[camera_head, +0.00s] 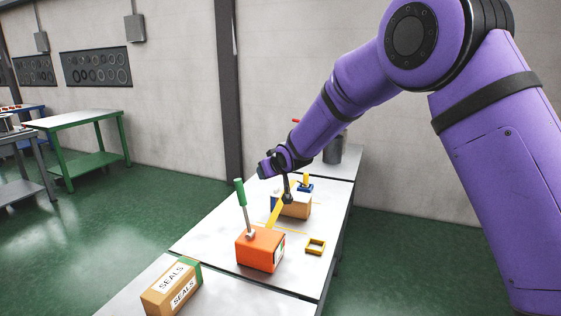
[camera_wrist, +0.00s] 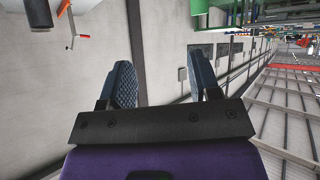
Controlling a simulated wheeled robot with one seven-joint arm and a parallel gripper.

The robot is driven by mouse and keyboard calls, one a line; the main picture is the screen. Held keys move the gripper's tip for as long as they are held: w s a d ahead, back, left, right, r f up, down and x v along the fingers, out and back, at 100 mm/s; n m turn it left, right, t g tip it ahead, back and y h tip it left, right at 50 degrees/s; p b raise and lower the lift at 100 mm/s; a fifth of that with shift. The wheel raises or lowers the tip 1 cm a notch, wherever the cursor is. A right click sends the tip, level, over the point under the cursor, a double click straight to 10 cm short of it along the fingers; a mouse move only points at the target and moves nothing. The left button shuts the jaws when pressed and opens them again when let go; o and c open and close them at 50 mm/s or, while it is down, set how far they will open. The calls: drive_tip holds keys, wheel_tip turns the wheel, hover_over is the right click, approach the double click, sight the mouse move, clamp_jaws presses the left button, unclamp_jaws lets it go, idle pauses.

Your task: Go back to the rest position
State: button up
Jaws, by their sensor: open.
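My gripper shows in the wrist view (camera_wrist: 164,82) with its two dark ribbed fingers apart. Nothing is between them; only the grey wall shows behind. In the head view my purple arm reaches from the right over the far part of the workbench (camera_head: 205,241).
An orange block (camera_head: 258,250) with a green-handled tool (camera_head: 240,193) upright in it stands on the bench. A SEALS box (camera_head: 171,287) stands nearer. A green table (camera_head: 75,119) is far left, beyond open floor.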

drive_tip(key=s+d+r+m+g+h, duration=0.1)
drive_tip(key=s+d+r, duration=0.5)
drive_tip(key=s+d, duration=0.15)
drive_tip(key=s+d+r+m+h, duration=0.2)
drive_tip(key=s+d+r, duration=0.35)
drive_tip(key=d, duration=0.35)
drive_tip(key=s+d+r+m+g+h, duration=0.1)
drive_tip(key=s+d+r, duration=0.4)
drive_tip(key=s+d, duration=0.3)
drive_tip(key=s+d+m+g, duration=0.1)
drive_tip(key=s+d, duration=0.2)
drive_tip(key=s, duration=0.6)
drive_tip(key=s+d+f+m, duration=0.1)
drive_tip(key=s+d, duration=0.3)
drive_tip(key=s, duration=0.5)
drive_tip(key=s+d+f+g+h, duration=0.1)
drive_tip(key=s+d, duration=0.3)
drive_tip(key=s, duration=0.5)
drive_tip(key=shift+s+m+g, duration=0.3)
drive_tip(key=shift+m, duration=0.1)
